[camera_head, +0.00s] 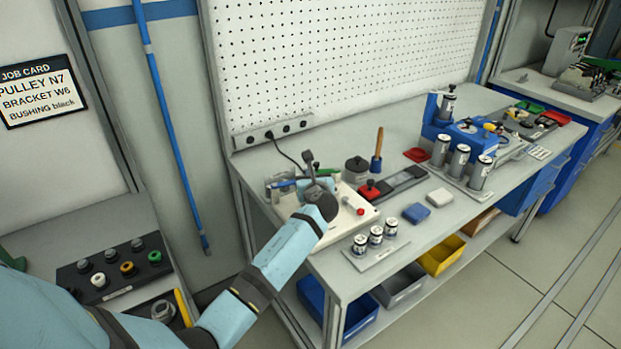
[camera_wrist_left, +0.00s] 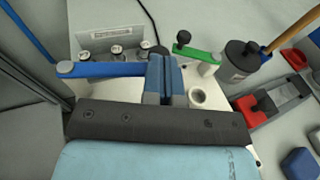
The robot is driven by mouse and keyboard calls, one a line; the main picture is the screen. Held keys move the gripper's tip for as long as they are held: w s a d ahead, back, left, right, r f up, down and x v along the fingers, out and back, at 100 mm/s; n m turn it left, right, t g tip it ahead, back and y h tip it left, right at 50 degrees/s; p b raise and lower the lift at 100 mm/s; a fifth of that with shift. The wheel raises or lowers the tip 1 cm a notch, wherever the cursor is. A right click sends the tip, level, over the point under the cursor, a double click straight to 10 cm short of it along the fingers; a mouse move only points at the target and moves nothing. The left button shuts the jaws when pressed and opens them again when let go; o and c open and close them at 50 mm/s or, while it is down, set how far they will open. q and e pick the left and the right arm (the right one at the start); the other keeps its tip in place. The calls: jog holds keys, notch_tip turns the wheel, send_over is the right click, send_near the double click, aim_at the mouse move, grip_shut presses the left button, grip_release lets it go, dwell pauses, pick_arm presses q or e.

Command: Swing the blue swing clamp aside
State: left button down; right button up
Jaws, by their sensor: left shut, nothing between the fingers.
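The blue swing clamp (camera_wrist_left: 100,69) is a flat blue bar on the white fixture (camera_wrist_left: 215,92), reaching left in the left wrist view. Its blue bar also shows in the head view (camera_head: 283,184), just left of my gripper. My left gripper (camera_wrist_left: 166,75) is shut and empty, with its fingers at the right end of the bar. I cannot tell whether they touch it. In the head view my left gripper (camera_head: 312,178) is over the fixture, and my wrist hides part of it. A green clamp (camera_wrist_left: 197,55) with a black knob lies right of the fingers. My right gripper is not in view.
A dark grey canister (camera_wrist_left: 240,62) and a wooden-handled tool (camera_head: 377,150) stand right of the fixture. A tray with a red block (camera_head: 370,190), a blue block (camera_head: 416,213) and several small cylinders (camera_head: 376,236) lie nearby. The pegboard (camera_head: 340,60) rises behind.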

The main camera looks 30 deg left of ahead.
pick_arm(q)
jog(key=n+g+y, duration=0.1)
jog(key=w+n+g+y, duration=0.1)
jog(key=a+n+g+y+b, duration=0.1)
jog(key=g, duration=0.1)
jog(key=shift+w+n, duration=0.3)
jog(key=shift+n, duration=0.1)
jog(key=shift+w+a+r+n+g+y+p, duration=0.25)
jog(key=shift+n+g, duration=0.25)
jog(key=shift+g, duration=0.3)
jog(key=shift+w+a+r+p, duration=0.1)
jog(key=shift+w+a+p, duration=0.2)
jog(key=shift+p, duration=0.7)
jog(key=shift+w+a+f+p, duration=0.1)
jog(key=shift+a+f+p, duration=0.1)
jog(key=shift+a+p, duration=0.25)
jog(key=shift+f, duration=0.1)
